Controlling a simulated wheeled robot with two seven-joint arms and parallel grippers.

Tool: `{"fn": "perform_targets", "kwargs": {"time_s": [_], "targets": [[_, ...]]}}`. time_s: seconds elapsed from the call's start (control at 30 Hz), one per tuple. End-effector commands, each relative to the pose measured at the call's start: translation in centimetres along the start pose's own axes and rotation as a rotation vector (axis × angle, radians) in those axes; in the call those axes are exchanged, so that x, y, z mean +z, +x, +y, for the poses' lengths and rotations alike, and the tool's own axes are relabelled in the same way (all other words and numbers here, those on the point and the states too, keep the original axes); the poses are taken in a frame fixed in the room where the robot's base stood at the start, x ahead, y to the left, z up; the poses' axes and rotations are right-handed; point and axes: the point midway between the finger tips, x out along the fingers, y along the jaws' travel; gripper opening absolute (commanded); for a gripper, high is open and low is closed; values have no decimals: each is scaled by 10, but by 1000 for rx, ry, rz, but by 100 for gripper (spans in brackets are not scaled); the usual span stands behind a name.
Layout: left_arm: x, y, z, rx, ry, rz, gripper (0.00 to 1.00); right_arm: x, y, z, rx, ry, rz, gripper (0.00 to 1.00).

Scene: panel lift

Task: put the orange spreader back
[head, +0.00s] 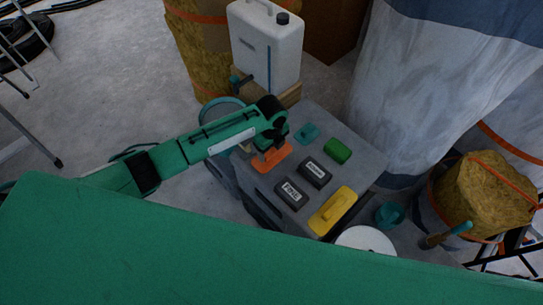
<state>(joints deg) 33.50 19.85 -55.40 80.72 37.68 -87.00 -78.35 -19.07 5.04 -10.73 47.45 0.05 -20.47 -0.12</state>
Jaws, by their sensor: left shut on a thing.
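The orange spreader (267,163) is at the left side of the grey box top (322,126), beside a black labelled block. My left gripper (270,153) comes in from the left and is shut on the orange spreader from above. The gripper hides part of the spreader, and I cannot tell whether the spreader touches the box top. My right gripper is not in view.
On the box top are two black labelled blocks (315,172), a green block (338,150), a teal piece (307,133) and a yellow float (334,210). A white canister (265,48) stands behind. A large wrapped column (425,90) stands right. A green panel (200,250) fills the foreground.

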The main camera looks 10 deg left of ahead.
Motion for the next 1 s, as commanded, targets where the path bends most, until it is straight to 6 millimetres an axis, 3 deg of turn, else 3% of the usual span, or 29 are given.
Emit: {"fn": "perform_targets", "kwargs": {"time_s": [0.43, 0.87, 0.9, 1.0], "targets": [[-1, 52, 0, 1, 0, 1, 47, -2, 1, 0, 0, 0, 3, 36], [-1, 60, 0, -1, 1, 0, 47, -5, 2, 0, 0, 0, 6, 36], [0, 59, 0, -1, 1, 0, 76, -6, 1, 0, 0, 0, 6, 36], [0, 59, 0, -1, 1, 0, 92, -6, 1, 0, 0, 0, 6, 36]]}}
